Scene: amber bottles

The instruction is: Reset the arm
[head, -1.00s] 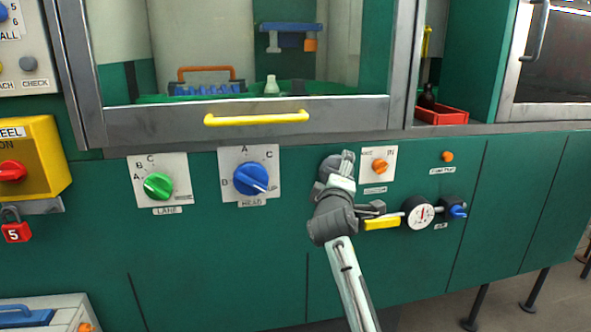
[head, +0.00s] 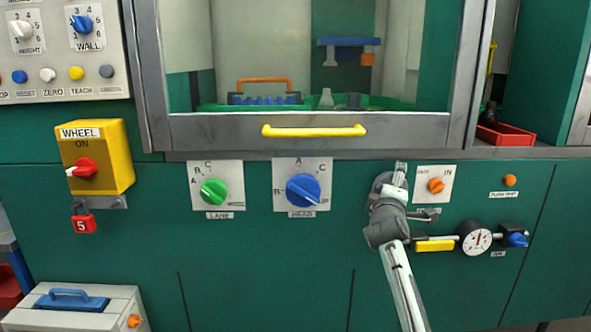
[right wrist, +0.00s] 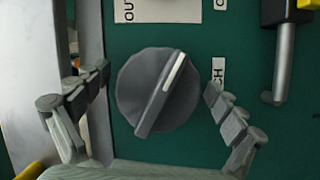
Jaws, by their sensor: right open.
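My right arm reaches up from the bottom in the head view, and its gripper (head: 392,190) is at the green panel, just left of the orange OUT/IN knob (head: 436,186). In the right wrist view the right gripper (right wrist: 158,82) is open, with its fingers apart on either side of a round grey knob (right wrist: 157,92) with a white pointer line. I see gaps between the fingers and the knob's rim. The gripper mostly covers this area in the head view. My left gripper is not in view.
Left of the gripper are the blue HEAD dial (head: 303,190) and green LANE dial (head: 214,192). A yellow lever (head: 434,246) and gauge (head: 475,239) sit close at lower right. A yellow handle (head: 313,131) crosses the window frame above. The lower panel is bare.

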